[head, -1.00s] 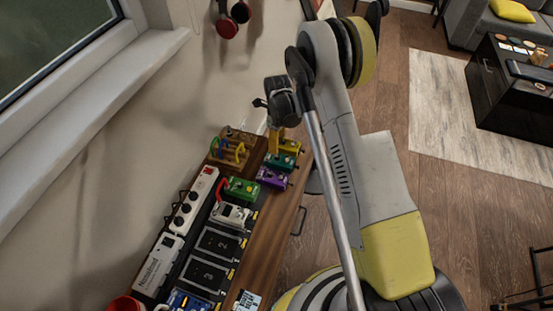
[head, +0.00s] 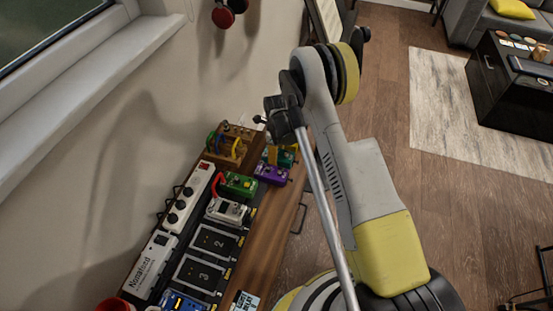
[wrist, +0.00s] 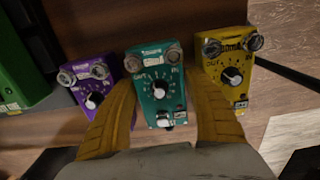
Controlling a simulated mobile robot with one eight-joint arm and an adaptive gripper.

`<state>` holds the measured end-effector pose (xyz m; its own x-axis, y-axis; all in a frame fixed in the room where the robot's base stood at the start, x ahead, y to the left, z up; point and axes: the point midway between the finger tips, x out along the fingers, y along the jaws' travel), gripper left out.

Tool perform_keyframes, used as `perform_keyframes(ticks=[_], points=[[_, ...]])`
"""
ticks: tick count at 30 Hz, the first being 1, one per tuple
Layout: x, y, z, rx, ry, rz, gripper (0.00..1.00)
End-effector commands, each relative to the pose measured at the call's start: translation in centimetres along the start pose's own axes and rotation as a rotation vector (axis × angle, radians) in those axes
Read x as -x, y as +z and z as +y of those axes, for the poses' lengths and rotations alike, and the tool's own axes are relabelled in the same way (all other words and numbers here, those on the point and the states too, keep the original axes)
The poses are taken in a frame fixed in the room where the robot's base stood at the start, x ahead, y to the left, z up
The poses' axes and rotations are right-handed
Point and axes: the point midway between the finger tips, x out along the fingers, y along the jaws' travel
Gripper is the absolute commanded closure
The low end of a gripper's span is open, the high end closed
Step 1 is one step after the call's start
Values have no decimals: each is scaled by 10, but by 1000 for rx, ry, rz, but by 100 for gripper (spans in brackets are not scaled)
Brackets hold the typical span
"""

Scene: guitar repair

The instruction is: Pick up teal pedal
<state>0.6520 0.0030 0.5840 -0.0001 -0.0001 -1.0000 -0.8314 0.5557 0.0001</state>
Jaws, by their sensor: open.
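The teal pedal (wrist: 160,88) stands in the middle of the wrist view, with knobs on its face. My gripper (wrist: 161,92) is open, with one yellow finger on each side of the teal pedal. I cannot tell whether the fingers touch it. In the head view the teal pedal (head: 286,157) is partly hidden by my gripper (head: 273,154) at the far end of the bench.
A purple pedal (wrist: 88,85) is close on the left of the teal one, and a yellow pedal (wrist: 229,77) close on its right. A green pedal (head: 238,185), a power strip (head: 187,206) and a wooden cable rack (head: 228,146) are nearby on the wooden bench (head: 262,255).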

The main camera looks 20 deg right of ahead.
Motion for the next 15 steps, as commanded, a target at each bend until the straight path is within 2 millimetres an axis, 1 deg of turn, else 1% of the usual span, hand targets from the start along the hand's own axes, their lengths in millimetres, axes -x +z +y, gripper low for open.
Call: perform_keyframes(ticks=[2,3,5,6,7,8,15], points=[[1,0,0,0,0,0,39],[2,0,0,0,0,0,43],[2,0,0,0,0,0,62],[2,0,0,0,0,0,74],[2,0,0,0,0,0,83],[2,0,0,0,0,0,86],[2,0,0,0,0,0,87]])
